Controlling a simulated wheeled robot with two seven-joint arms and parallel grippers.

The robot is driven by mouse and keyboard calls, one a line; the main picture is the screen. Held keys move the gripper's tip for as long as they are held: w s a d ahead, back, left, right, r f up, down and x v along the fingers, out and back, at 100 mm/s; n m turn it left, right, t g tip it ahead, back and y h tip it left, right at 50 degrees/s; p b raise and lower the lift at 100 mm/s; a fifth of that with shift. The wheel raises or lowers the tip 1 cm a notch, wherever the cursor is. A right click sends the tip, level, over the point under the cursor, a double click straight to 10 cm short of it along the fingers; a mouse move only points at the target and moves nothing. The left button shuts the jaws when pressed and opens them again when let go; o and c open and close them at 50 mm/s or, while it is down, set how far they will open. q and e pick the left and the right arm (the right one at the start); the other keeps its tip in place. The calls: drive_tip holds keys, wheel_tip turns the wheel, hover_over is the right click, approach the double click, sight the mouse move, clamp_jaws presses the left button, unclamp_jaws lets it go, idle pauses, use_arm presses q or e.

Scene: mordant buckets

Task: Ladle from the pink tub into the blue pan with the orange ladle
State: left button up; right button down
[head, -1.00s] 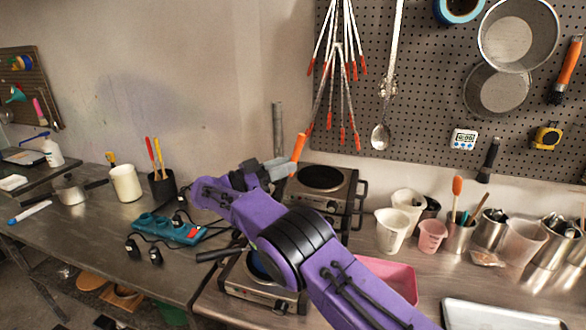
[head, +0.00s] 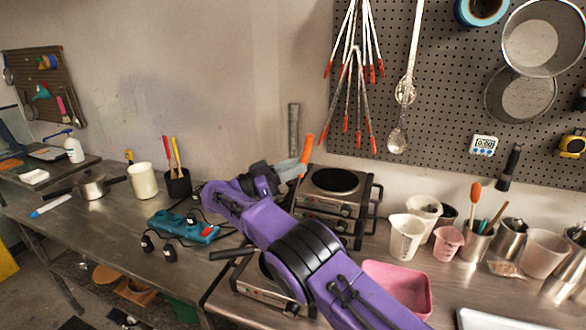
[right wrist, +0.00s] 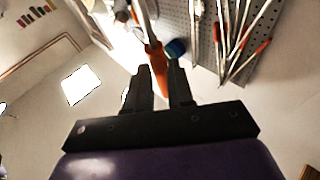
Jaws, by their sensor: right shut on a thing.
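My right gripper (head: 286,170) is shut on the orange ladle (head: 308,148), whose orange handle stands up past the fingers. In the right wrist view the orange handle (right wrist: 157,66) sits between the two dark fingers; the ladle's bowl cannot be made out. The pink tub (head: 412,288) sits on the right bench, partly covered by my purple right arm, and its contents cannot be seen. The blue pan is mostly hidden behind that arm on the front burner; its dark handle (head: 231,253) sticks out to the left. My left gripper is not in view.
A second hot plate (head: 335,181) stands behind the arm. White cups (head: 405,238), a pink cup (head: 447,244) and metal tool pots crowd the bench at right. A teal power strip (head: 183,226) with cables lies at left. A pegboard (head: 440,140) hangs behind.

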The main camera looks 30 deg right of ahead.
drive_tip(key=shift+r, duration=0.1)
idle(0.3)
wheel_tip(320, 180, up, 5)
drive_tip(key=shift+f, duration=0.1)
idle(0.3)
idle(0.6)
